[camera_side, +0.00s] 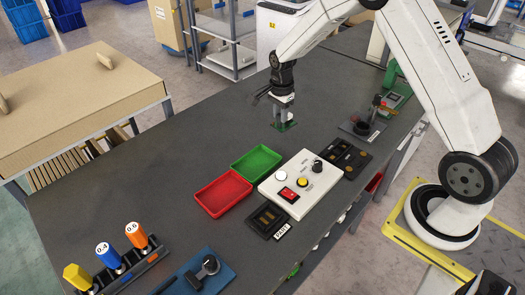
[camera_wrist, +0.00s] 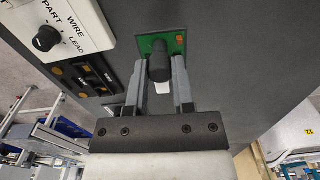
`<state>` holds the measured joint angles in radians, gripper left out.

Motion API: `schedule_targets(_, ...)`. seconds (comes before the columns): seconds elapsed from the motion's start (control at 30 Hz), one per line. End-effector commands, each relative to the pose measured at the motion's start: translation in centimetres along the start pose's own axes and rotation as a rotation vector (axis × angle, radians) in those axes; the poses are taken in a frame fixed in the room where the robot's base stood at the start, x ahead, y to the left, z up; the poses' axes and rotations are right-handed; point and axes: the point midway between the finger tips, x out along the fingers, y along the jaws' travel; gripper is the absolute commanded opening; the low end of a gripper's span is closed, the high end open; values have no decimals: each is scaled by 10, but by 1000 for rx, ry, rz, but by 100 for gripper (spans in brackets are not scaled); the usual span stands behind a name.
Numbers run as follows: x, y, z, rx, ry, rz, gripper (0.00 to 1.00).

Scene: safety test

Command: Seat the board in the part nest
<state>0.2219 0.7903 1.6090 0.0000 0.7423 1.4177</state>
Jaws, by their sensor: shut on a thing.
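A small green board (camera_side: 285,127) with a black cylindrical part standing on it is under my gripper (camera_side: 282,113) over the far part of the dark bench. In the wrist view the green board (camera_wrist: 176,42) shows an orange patch at its right. My gripper (camera_wrist: 160,82) is shut on the board's black cylinder, one finger on each side. I cannot tell whether the board touches the bench.
A white control box (camera_side: 300,185) with a dial and buttons stands on the bench. Red (camera_side: 222,192) and green (camera_side: 257,163) trays lie left of it. A grey fixture (camera_side: 360,128) stands at the right. The bench left of my gripper is clear.

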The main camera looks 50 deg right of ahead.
Motion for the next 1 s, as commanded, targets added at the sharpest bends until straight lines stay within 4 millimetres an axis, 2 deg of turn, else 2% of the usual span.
schedule_targets(0.13,-1,1,5,-3,0,0,0)
schedule_targets(0.27,-2,4,19,-7,0,0,0)
schedule_targets(0.47,-6,19,62,-20,0,0,0)
schedule_targets(0.67,-10,48,121,-36,0,-1,0)
schedule_targets(0.8,-14,76,159,-45,0,-1,0)
schedule_targets(1.0,-17,121,203,-58,0,1,0)
